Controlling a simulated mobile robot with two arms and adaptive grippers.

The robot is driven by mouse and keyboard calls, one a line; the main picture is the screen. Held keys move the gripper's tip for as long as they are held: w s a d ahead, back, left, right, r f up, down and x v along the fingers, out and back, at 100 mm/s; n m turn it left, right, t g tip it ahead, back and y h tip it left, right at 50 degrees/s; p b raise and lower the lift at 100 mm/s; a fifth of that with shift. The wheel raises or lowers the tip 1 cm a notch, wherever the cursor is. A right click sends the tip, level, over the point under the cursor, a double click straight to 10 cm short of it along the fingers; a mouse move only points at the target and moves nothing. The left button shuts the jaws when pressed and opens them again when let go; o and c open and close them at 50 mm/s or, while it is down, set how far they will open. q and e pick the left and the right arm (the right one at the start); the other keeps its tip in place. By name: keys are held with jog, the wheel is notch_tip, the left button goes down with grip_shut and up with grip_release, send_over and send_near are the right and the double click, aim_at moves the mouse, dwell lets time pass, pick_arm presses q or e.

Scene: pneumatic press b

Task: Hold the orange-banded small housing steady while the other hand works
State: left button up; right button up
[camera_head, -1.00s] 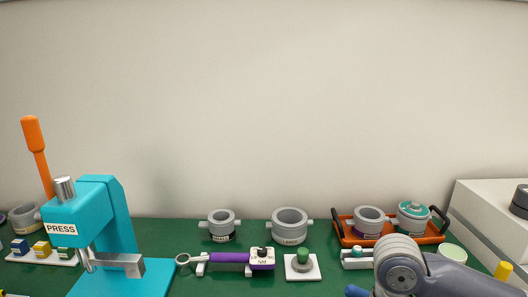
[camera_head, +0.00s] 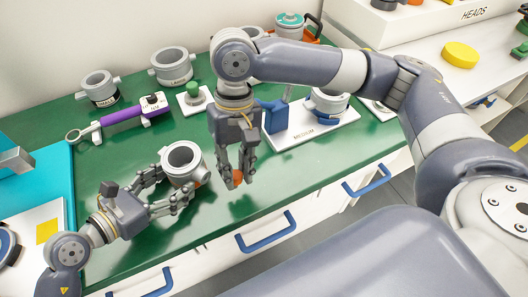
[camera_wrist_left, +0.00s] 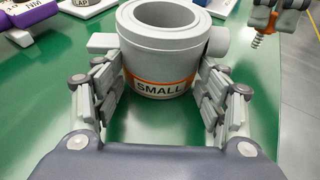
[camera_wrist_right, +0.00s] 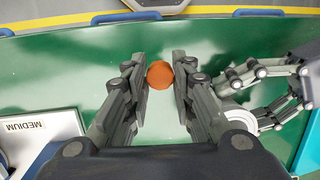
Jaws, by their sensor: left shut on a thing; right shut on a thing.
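The small housing (camera_head: 182,158) is a grey open cup with side stubs. In the left wrist view it stands upright (camera_wrist_left: 160,50), with an orange band and a SMALL label facing me. My left gripper (camera_head: 172,186) is shut on it, one finger on each side. My right gripper (camera_head: 236,178) is to the right of the housing, apart from it, pointing down. It is shut on a small orange part (camera_head: 237,177), which looks round in the right wrist view (camera_wrist_right: 160,75) and ribbed or coiled in the left wrist view (camera_wrist_left: 256,41).
A white MEDIUM board (camera_head: 318,127) with a housing lies to the right. Behind are a purple tool (camera_head: 122,116), two grey housings (camera_head: 100,88) (camera_head: 172,66) and a green-knobbed block (camera_head: 194,96). The teal press base (camera_head: 45,168) is left. Green bench (camera_head: 290,185) is clear in front.

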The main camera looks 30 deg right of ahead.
jog(key=w+a+r+m+t+y, duration=0.1)
jog(key=w+a+r+m+y, duration=0.1)
jog(key=a, duration=0.3)
jog(key=w+a+r+m+y, duration=0.2)
jog(key=a, duration=0.2)
jog(key=s+d+f+m+t+y, duration=0.3)
jog(key=s+d+m+t+y, duration=0.2)
jog(key=t, duration=1)
jog(key=shift+s+d+f+m+t+y, duration=0.25)
jog(key=shift+s+d+m, duration=0.8)
jog(key=shift+m, duration=1.15)
jog(key=shift+f, duration=2.4)
